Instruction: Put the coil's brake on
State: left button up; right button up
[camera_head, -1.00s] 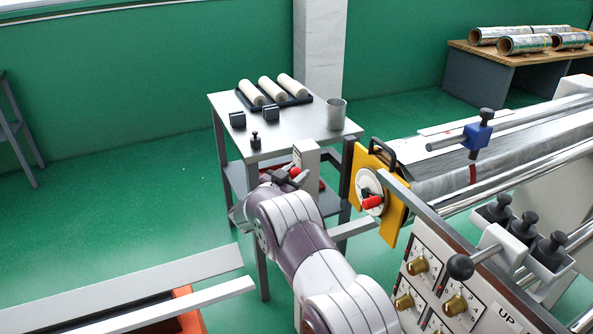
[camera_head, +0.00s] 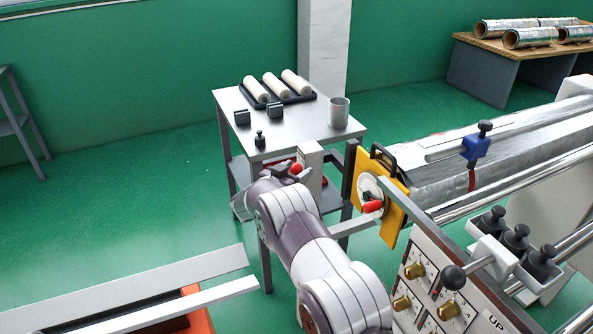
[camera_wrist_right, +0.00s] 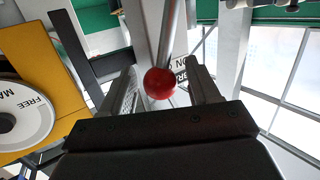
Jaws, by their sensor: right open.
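A round red knob (camera_wrist_right: 160,83) sits on a grey rod (camera_wrist_right: 168,35) in the right wrist view, between the two fingers of my right gripper (camera_wrist_right: 166,90). The fingers are apart, with gaps beside the knob. The knob (camera_head: 296,169) also shows in the head view, by a pale grey post (camera_head: 312,160), just beyond my right gripper (camera_head: 283,170). A plate with black lettering (camera_wrist_right: 180,66), partly hidden, is behind the knob. My left gripper is out of view.
A yellow plate (camera_head: 398,212) with a white dial (camera_wrist_right: 22,118) reading "FREE" and a red handle (camera_head: 373,206) stands close by. A steel table (camera_head: 300,125) with white rolls (camera_head: 273,84) is behind. A control panel (camera_head: 430,285) is at right.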

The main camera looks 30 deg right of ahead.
jog(key=v, duration=1.2)
jog(key=shift+a, duration=0.15)
